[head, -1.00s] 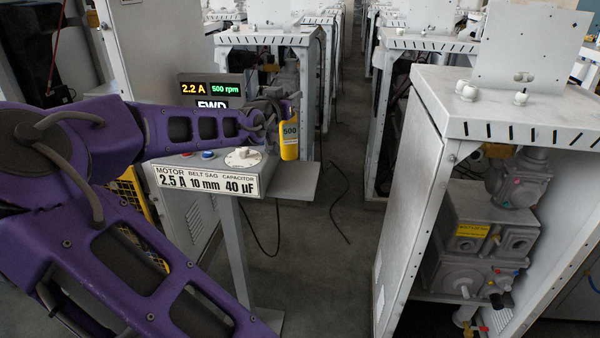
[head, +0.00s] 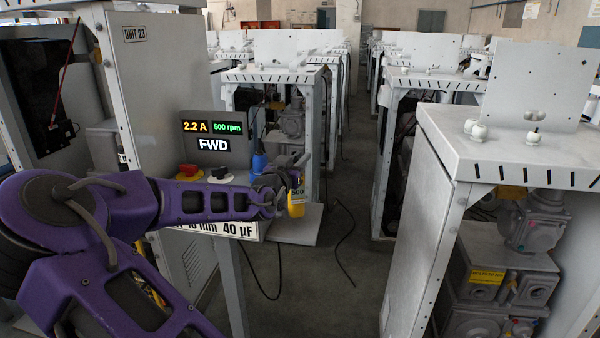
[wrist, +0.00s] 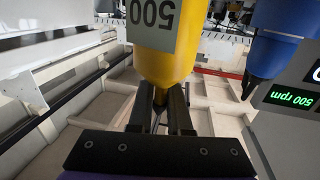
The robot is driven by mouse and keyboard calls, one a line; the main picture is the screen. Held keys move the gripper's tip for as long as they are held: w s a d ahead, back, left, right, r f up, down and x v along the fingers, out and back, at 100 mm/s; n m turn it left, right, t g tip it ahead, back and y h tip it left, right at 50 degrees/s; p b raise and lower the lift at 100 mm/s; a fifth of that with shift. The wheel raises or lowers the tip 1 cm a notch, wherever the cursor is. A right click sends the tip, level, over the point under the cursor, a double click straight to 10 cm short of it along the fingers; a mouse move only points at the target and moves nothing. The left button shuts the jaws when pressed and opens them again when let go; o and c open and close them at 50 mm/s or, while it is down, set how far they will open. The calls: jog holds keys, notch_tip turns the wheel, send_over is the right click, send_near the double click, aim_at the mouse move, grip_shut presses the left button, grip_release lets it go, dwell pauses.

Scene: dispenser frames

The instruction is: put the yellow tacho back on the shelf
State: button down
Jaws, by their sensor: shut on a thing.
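The yellow tacho (head: 296,196), with 500 on its face, is held by my gripper (head: 298,168). It hangs over the small grey shelf (head: 308,228) on the right side of the motor console; I cannot tell whether it touches the shelf. In the wrist view the tacho (wrist: 165,62) fills the top middle, and my gripper (wrist: 160,108) has its black fingers closed on its narrow end. The display (head: 212,137) reads 2.2 A, 500 rpm and FWD.
A blue tool (head: 259,162) stands behind my wrist, and shows large in the wrist view (wrist: 275,40). A red knob (head: 189,172) and a black knob (head: 220,175) are on the console. A tall cabinet (head: 430,190) stands to the right. The aisle floor between is clear except for a cable (head: 345,240).

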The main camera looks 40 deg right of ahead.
jog(key=shift+f, duration=1.3)
jog(key=shift+f+b, duration=0.2)
jog(key=shift+b, duration=0.1)
jog(key=c, duration=0.9)
grip_release()
jog(key=shift+o, duration=0.2)
jog(key=shift+r, duration=0.1)
jog(key=p+v, duration=0.2)
jog(key=v, duration=1)
jog(key=shift+r, duration=0.15)
